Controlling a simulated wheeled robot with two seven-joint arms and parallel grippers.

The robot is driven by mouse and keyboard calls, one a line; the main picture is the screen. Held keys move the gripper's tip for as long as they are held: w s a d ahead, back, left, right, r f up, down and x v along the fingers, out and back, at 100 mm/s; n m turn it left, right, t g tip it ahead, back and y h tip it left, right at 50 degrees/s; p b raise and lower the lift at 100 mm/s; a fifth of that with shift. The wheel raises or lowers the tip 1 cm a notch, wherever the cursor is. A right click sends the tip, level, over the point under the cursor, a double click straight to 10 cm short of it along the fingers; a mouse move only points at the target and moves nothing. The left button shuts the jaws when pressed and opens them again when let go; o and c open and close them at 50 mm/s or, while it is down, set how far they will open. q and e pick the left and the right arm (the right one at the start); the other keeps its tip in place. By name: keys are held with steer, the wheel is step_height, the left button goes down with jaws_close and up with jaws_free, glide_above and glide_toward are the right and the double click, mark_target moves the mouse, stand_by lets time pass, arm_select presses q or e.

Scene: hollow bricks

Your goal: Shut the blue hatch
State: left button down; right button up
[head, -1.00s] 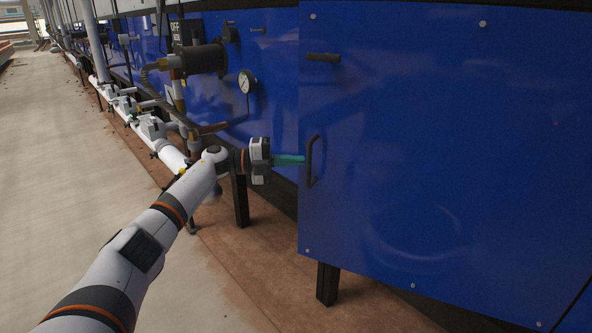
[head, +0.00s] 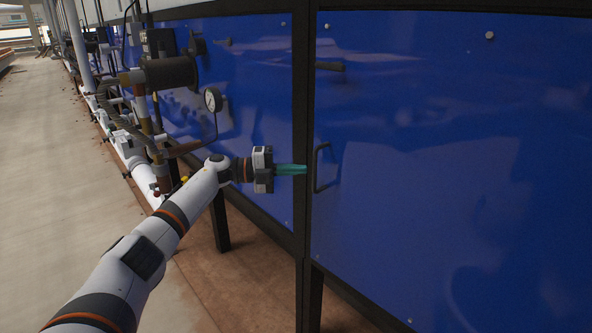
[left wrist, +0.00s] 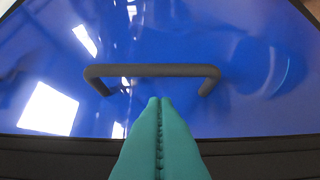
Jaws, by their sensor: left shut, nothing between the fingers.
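The blue hatch (head: 440,190) is the large glossy panel at the right of the head view. It looks level, or nearly so, with the dark frame; I cannot tell whether a small gap is left. Its black bar handle (head: 318,168) is near its left edge, and the handle (left wrist: 152,71) spans the middle of the left wrist view. My left gripper (head: 305,170), with teal fingers, is shut and empty just left of the handle. In the left wrist view its fingertips (left wrist: 160,101) point at the hatch beside the handle, not around it. My right gripper is out of view.
A dark post (head: 303,110) borders the hatch on its left. Farther left are a pressure gauge (head: 212,100), a dark cylinder (head: 172,73) and white pipes along the blue wall. The concrete floor (head: 50,170) at the left is clear.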

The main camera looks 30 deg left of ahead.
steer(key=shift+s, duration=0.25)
